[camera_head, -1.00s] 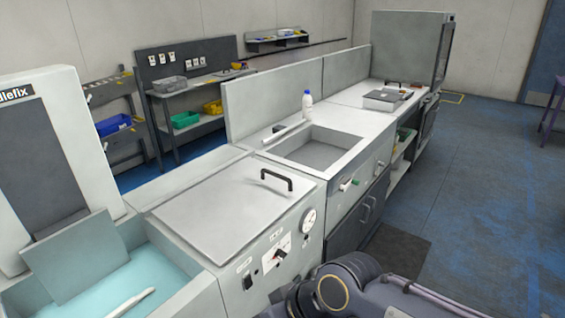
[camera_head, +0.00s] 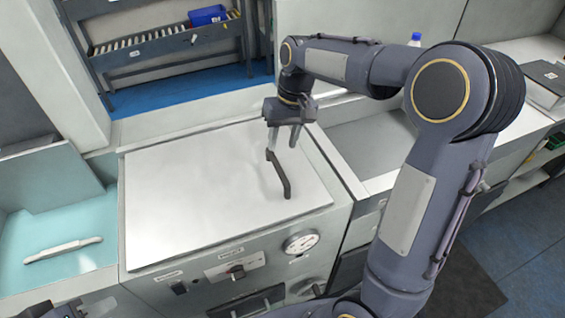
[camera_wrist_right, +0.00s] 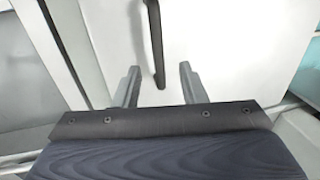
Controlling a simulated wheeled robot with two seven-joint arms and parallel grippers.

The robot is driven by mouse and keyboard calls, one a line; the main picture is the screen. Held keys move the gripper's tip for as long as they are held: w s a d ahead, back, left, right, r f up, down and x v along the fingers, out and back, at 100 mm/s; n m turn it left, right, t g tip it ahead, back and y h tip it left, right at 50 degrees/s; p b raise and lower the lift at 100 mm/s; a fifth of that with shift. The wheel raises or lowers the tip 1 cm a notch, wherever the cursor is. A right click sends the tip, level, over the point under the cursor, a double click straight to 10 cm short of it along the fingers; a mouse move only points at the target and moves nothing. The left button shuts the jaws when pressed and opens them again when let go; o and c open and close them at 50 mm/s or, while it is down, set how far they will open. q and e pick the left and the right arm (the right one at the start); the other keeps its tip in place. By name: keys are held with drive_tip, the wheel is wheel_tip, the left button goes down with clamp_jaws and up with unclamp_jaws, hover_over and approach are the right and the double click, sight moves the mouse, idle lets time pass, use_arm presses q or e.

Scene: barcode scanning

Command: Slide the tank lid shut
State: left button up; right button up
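The lid (camera_head: 200,195) is a flat pale panel with a black bar handle (camera_head: 281,178) near its right side. It lies level on the cabinet, right of the open tank (camera_head: 60,215), which holds light blue liquid. My right gripper (camera_head: 283,138) points down at the handle's far end. In the right wrist view its two fingers (camera_wrist_right: 159,72) are apart, and the handle (camera_wrist_right: 155,40) runs between their tips in the picture. I see no grip on it. Dark parts of mine, perhaps the left gripper (camera_head: 35,311), show at the lower left edge; no fingers are clear.
A white tool (camera_head: 63,250) lies in the tank. A tall white housing (camera_head: 45,80) stands behind it. A sink (camera_head: 370,145) and a bottle (camera_head: 415,40) are to the right, partly behind my right arm.

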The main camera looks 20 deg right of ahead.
sight(278, 165)
drive_tip(key=f, duration=0.4)
drive_tip(key=a+f, duration=0.1)
drive_tip(key=f, duration=0.2)
drive_tip(key=shift+w+f, duration=0.1)
clamp_jaws()
